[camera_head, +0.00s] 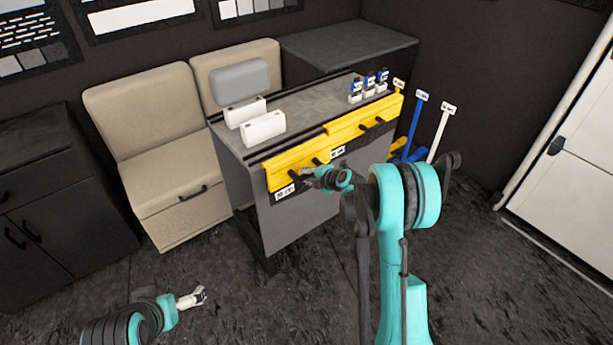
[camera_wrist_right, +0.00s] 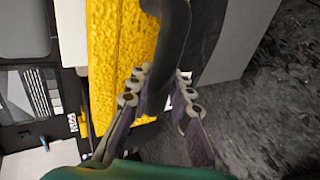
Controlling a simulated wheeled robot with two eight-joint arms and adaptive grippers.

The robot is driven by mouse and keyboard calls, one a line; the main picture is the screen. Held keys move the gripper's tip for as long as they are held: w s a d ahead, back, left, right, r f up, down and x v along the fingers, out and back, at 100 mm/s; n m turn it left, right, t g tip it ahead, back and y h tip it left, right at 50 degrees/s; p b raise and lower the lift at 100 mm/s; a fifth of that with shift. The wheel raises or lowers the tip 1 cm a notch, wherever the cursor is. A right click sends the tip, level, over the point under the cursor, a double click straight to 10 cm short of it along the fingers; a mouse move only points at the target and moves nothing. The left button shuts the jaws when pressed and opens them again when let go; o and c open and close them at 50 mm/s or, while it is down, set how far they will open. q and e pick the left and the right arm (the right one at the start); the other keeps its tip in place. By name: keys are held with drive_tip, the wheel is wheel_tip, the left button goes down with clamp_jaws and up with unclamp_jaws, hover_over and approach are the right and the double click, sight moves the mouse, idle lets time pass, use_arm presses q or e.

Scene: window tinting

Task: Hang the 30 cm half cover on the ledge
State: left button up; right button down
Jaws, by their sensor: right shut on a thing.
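A yellow half cover (camera_head: 288,163) with a black handle is at the front left edge of the grey worktop, with a small white tag at its lower left that I cannot read surely. A second yellow cover (camera_head: 365,122) with black handles lies along the same edge to its right. My right gripper (camera_head: 312,174) is shut on the left cover's handle. In the right wrist view the black handle (camera_wrist_right: 172,45) runs between the fingers (camera_wrist_right: 163,95), with the yellow cover (camera_wrist_right: 118,55) beside it. The dark-railed ledge (camera_head: 256,155) is partly hidden behind the covers. My left gripper (camera_head: 191,298) is low, away from the worktop, its fingers too small to judge.
Two white blocks (camera_head: 264,127) and several small bottles (camera_head: 369,86) stand on the worktop (camera_head: 307,101). A blue-handled tool (camera_head: 413,122) and a white-handled tool (camera_head: 441,132) stand right of it. A beige seat (camera_head: 160,165) is left. The floor in front is clear.

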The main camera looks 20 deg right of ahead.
wheel_tip(320, 180, up, 6)
drive_tip(key=p, duration=0.5)
drive_tip(key=shift+f, duration=0.15)
drive_tip(key=shift+a, duration=0.1)
idle(1.5)
